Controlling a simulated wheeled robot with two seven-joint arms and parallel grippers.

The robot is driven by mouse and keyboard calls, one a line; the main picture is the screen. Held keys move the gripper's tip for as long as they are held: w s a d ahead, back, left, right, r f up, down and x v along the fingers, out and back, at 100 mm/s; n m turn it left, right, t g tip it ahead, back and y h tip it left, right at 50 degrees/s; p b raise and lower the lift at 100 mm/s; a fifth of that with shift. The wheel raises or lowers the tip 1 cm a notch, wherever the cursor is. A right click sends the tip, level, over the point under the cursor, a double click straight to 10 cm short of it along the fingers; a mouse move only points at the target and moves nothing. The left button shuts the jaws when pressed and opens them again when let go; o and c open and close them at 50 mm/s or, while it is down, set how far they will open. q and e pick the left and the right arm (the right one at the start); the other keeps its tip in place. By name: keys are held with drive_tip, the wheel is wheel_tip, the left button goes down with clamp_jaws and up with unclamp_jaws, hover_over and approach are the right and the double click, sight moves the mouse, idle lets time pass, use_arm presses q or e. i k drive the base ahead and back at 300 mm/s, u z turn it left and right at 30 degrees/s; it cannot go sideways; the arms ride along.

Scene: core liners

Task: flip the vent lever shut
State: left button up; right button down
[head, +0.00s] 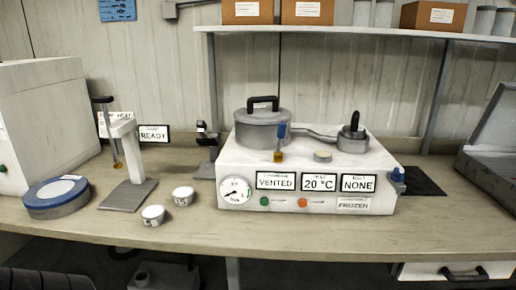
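A white bench machine (305,168) stands in the middle of the counter. An upright blue-handled lever (281,131) with a brass base stands on its top, in front of the round grey lidded chamber (262,128); it looks like the vent lever. Another blue fitting (397,176) sticks out at the machine's right side. The left display (276,181) reads "VENTED", the middle one (319,182) "20 °C" and the right one (358,184) "NONE". Neither gripper shows in the head view.
A grey pot (353,143) with a black handle sits on the machine's right, joined by a pipe to the chamber. A white-armed stand (130,160), a blue-topped round tin (57,196) and two small white cups (153,215) are at left. The counter's front strip (300,233) is clear.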

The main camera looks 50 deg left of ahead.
sight(282, 125)
drive_tip(key=k, duration=0.35)
drive_tip(key=u, duration=1.2)
